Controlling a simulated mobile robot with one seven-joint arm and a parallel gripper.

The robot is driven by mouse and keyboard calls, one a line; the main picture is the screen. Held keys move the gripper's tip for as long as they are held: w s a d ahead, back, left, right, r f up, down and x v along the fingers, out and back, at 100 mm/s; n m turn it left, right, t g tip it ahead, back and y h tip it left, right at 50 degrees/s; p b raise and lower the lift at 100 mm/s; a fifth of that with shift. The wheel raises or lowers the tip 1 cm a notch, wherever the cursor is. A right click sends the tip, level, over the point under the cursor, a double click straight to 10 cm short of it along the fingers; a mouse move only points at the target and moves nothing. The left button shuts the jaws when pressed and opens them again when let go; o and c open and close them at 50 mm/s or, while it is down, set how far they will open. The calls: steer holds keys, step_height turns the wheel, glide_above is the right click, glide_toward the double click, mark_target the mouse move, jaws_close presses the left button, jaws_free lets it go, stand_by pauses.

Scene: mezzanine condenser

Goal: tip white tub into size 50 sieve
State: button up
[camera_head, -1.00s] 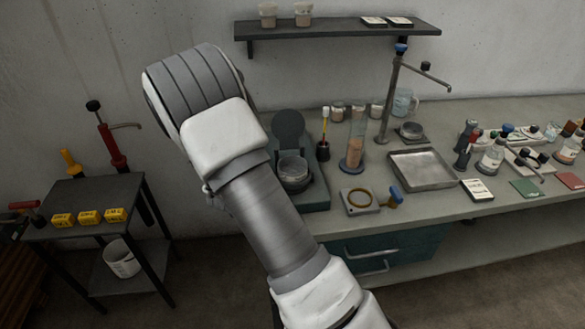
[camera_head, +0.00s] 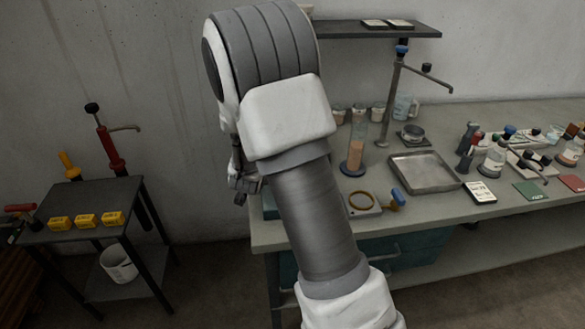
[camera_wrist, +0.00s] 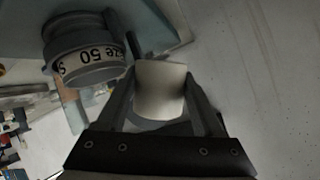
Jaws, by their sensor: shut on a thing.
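In the wrist view, my gripper (camera_wrist: 161,84) is shut on the white tub (camera_wrist: 160,100), with a finger on each side of it. The tub's smooth pale wall shows, but its mouth and contents cannot be made out. The size 50 sieve (camera_wrist: 85,52), a round metal sieve with a printed band, is at the upper left of that view. The tub is beside the sieve, with a gap between them in the picture. In the head view my arm hides the sieve and the tub; only a dark part of my gripper (camera_head: 243,184) shows left of my arm.
The bench holds a metal tray (camera_head: 424,171), a brass-rimmed ring (camera_head: 361,203), a measuring cylinder (camera_head: 356,150) and a stand (camera_head: 392,95). Bottles crowd its right side. A side table (camera_head: 85,205) with yellow boxes stands left, with floor space between.

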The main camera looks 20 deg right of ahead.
steer(key=shift+s+d+r, duration=0.1)
steer(key=shift+d+r, duration=0.1)
steer(key=shift+d, duration=0.05)
steer(key=shift+s+d+r+m+y+b, duration=0.15)
steer(key=shift+d+r+m+y+b, duration=0.45)
steer(key=shift+r+b, duration=0.4)
steer(key=shift+d+f+m+t+y+b, duration=0.1)
steer(key=shift+d+m+t+y+b, duration=0.3)
steer(key=shift+b, duration=1.1)
steer(key=shift+s+a+f+m+y+b, duration=0.1)
steer(key=shift+f+m+y+b, duration=0.3)
steer(key=shift+m+y, duration=0.2)
steer(key=shift+r+m+t+y+p, duration=0.3)
steer(key=shift+r+m+y+p, duration=0.15)
steer(key=shift+p, duration=1.1)
steer(key=shift+f+m+y+p, duration=0.45)
steer(key=shift+f+m+p, duration=0.1)
steer(key=shift+p, duration=0.15)
stand_by(0.4)
steer(key=shift+s+d+r+m+t+y+p, duration=0.15)
steer(key=shift+d+r+m+t+y+p, duration=0.1)
steer(key=shift+d+p, duration=0.3)
steer(key=shift+s+d+r+m+t+y+p, duration=0.15)
steer(key=shift+d+m+y+p, duration=0.15)
steer(key=shift+p, duration=0.3)
steer(key=shift+d+r+p, duration=0.15)
steer(key=shift+p, duration=0.45)
